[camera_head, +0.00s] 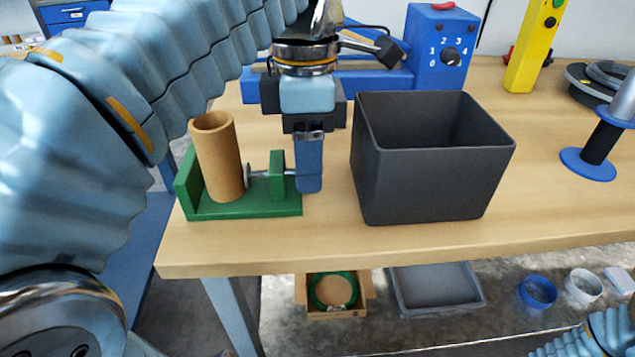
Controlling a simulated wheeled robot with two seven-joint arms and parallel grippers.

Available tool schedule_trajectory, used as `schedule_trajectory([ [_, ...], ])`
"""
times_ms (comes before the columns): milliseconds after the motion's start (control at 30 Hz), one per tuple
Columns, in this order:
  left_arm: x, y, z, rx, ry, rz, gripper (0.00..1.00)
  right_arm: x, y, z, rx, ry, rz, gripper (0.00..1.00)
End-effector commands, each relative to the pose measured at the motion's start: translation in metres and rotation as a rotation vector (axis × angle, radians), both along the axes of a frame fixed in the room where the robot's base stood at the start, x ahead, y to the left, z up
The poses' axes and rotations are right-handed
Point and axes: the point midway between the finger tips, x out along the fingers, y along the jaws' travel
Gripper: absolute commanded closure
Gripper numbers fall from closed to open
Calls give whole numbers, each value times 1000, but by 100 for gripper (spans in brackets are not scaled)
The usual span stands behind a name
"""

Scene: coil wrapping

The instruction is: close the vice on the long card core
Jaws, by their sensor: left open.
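The green vice (240,208) sits at the front left of the wooden table. The long card core (218,158), a brown tube, stands in it, leaning slightly, between the green back wall and the screw. The screw's pad appears close against the core's right side; I cannot tell whether it touches. The screw passes through a green upright block (277,175). My left gripper (309,180) points down at the screw's right end, its blue finger covering the handle. It is open; its second finger is hidden. My right gripper is out of view.
A dark grey bin (432,185) stands just right of my left gripper. Behind are a blue machine with a dial (440,50) and a yellow post (535,45). A blue-flanged spool (597,140) stands at the right. Table is clear between bin and spool.

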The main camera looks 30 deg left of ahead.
Motion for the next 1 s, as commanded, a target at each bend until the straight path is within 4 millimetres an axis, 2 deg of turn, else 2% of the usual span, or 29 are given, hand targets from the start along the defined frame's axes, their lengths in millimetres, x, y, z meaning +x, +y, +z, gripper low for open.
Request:
schedule_trajectory([
  [267, -1, 0, 0, 15, -25, 0, 47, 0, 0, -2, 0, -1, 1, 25],
  [400, -5, -4, -9, 100, -161, 0, 47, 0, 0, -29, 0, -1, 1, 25],
  [500, -7, -4, -7, 159, -257, 1, 47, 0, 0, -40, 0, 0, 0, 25],
  [800, -7, -4, 0, 180, -294, 1, 47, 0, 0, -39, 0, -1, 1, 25],
  [867, -8, -4, -4, 193, -316, 0, 47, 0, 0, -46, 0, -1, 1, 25],
  [1000, -12, -7, -13, 276, -450, 1, 47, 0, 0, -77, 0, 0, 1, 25],
])
